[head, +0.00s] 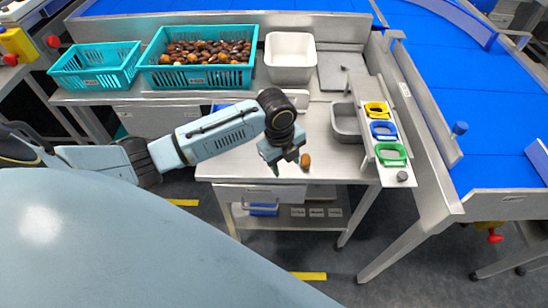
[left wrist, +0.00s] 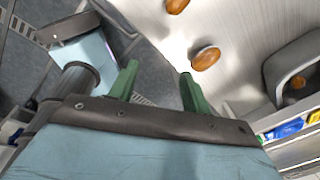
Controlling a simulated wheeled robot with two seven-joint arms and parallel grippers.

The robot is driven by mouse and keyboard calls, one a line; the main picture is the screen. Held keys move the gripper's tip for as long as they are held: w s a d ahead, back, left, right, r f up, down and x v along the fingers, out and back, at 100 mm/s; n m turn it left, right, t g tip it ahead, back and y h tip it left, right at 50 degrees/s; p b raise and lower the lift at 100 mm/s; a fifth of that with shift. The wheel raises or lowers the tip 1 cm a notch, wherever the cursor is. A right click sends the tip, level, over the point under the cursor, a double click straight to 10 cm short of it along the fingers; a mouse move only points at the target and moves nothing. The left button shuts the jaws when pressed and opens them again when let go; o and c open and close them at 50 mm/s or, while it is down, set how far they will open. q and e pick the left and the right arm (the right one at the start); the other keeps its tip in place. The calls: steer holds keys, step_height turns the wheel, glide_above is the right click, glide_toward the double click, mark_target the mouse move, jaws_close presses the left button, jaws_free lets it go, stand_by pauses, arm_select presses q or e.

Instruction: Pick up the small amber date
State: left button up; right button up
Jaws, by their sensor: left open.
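An amber-brown date (head: 305,161) lies on the steel table near its front edge, just right of my left gripper (head: 285,165). In the left wrist view a date (left wrist: 205,58) lies on the table beyond and right of the right fingertip, apart from it. A second date (left wrist: 177,5) is cut by the top edge there. I cannot tell which is the smaller. My left gripper, with green fingers (left wrist: 158,76) in the left wrist view, is open with nothing between them, over the table's edge. My right gripper is not in view.
A grey tray (head: 335,124) stands on the table; a date (left wrist: 298,82) lies in it. Yellow, blue and green frames (head: 391,154) line the right side. A teal crate of dates (head: 160,79), an empty teal crate (head: 65,80) and a white bin (head: 290,73) stand behind.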

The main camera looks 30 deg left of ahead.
arm_select(q)
steer(key=w+a+r+m+g+y, duration=0.1)
steer(key=w+a+r+m, duration=0.2)
steer(key=a+r+m, duration=0.4)
steer(key=shift+n, duration=0.5)
steer(key=f, duration=0.3)
steer(key=d+f+b, duration=0.1)
steer(key=f, duration=0.2)
steer(key=shift+d+f+b, duration=0.15)
steer(key=shift+f+b, duration=0.15)
steer(key=shift+f, duration=0.1)
steer(key=f, duration=0.3)
steer(key=f+b, duration=0.1)
steer(key=f, duration=0.1)
steer(key=shift+w, duration=0.4)
steer(key=shift+f, duration=0.1)
steer(key=shift+c, duration=0.6)
steer(key=c, duration=0.5)
steer(key=shift+c, duration=0.7)
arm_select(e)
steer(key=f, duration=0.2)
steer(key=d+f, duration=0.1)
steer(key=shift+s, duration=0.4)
